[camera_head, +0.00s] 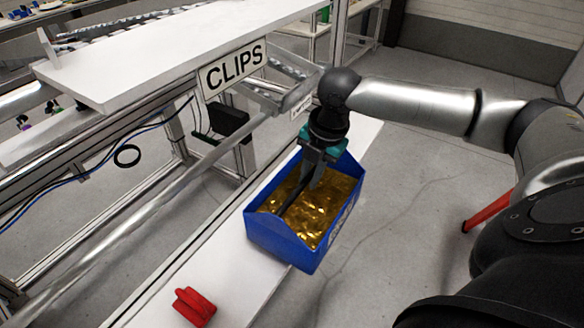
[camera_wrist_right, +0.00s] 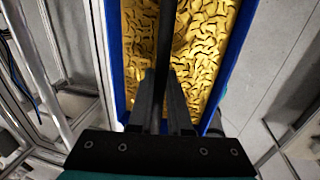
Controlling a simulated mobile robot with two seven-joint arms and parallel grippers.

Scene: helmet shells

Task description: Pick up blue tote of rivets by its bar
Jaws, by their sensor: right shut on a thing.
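The blue tote (camera_head: 287,244) is an open bin filled with shiny gold pieces (camera_head: 318,211). It is over the white ledge; I cannot tell whether it rests on it or is lifted. A dark bar (camera_head: 294,191) runs lengthwise across its top. My right gripper (camera_head: 312,178) points down over the tote and is shut on the bar. In the right wrist view the gripper's fingers (camera_wrist_right: 163,110) close around the dark bar (camera_wrist_right: 166,40), with the gold pieces (camera_wrist_right: 205,55) below and the tote's blue wall (camera_wrist_right: 237,55) alongside. My left gripper is not in view.
A red object (camera_head: 194,306) lies on the white ledge (camera_head: 236,252) in front of the tote. A white shelf (camera_head: 170,50) with a CLIPS sign (camera_head: 235,70) and metal rails stand to the left. Grey floor (camera_head: 405,190) is open to the right.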

